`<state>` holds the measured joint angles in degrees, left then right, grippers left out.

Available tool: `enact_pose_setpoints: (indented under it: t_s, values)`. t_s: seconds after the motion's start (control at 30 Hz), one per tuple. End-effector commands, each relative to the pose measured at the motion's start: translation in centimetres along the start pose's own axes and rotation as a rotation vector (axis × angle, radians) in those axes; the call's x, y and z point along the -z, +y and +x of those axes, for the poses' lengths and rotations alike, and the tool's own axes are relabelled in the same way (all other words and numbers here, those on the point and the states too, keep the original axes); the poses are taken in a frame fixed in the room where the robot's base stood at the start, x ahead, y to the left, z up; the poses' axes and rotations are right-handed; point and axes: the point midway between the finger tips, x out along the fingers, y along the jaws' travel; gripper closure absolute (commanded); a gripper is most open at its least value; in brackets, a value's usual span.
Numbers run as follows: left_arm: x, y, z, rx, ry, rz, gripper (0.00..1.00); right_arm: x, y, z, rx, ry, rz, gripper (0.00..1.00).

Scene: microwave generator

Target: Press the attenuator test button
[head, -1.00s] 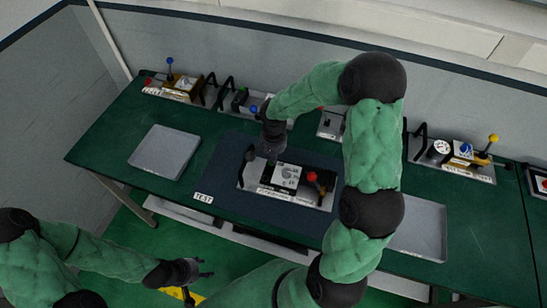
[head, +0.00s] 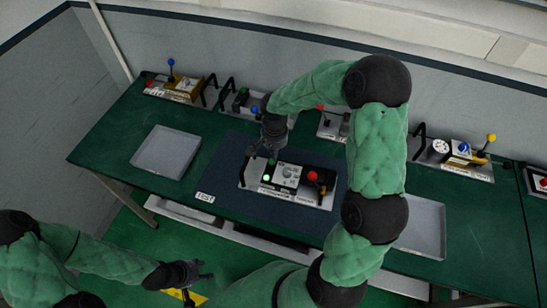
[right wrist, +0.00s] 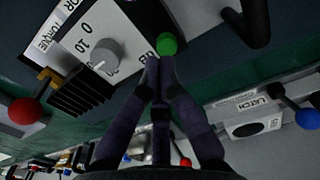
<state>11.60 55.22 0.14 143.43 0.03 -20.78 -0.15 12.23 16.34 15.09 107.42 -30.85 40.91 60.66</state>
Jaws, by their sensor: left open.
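The attenuator unit (head: 312,196) sits on the dark test mat, with a pale dial panel (head: 287,175), a red ball knob (head: 312,176) and a bright green light (head: 267,177) at its left end. In the right wrist view, a round green button (right wrist: 167,44) shows just beyond my right fingertips (right wrist: 155,65), beside the grey dial (right wrist: 101,56). My right gripper (head: 264,154) is shut and empty, above the unit's back left corner. I cannot tell whether it touches the button. My left gripper (head: 202,272) is open and empty, below the table's front edge.
A grey tray (head: 166,151) lies left of the mat (head: 222,180), another (head: 428,228) right of it, partly behind my right arm. Several units with levers line the back, including one with a yellow knob (head: 491,138). A TEST label (head: 205,197) marks the mat's front.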

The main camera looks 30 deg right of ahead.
Motion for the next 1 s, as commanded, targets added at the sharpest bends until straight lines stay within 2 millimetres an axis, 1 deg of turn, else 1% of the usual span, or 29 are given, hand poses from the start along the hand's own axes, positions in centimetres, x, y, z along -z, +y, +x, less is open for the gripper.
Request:
enact_pose_setpoints:
  t_s: [0.03,0.2,0.3,0.43,0.5,0.63,1.0]
  values:
    - [0.0,0.1,-0.3,0.000,0.001,0.000,0.49,0.1,-0.1,-1.5,0.004,0.006,0.000,1.00]
    - [0.0,0.2,-0.4,0.000,0.000,0.000,0.49,0.1,-0.1,-5.0,0.005,0.006,0.001,1.00]
    - [0.0,0.2,-0.6,0.000,0.000,0.000,0.49,0.2,-0.2,-6.9,0.006,0.007,0.002,1.00]
    - [0.0,0.3,-0.7,0.000,0.000,0.000,0.49,0.2,-0.1,-8.7,0.006,0.006,0.001,1.00]
    - [0.0,0.3,-0.8,0.000,0.000,0.000,0.49,0.2,-0.2,-9.3,0.005,0.006,0.001,1.00]
    - [0.0,0.3,-0.8,0.000,0.000,0.000,0.49,0.1,-0.1,-9.9,0.004,0.005,0.001,1.00]
    - [0.0,0.3,-0.8,0.000,0.000,0.000,0.49,0.2,-0.1,-10.0,0.004,0.006,0.002,1.00]
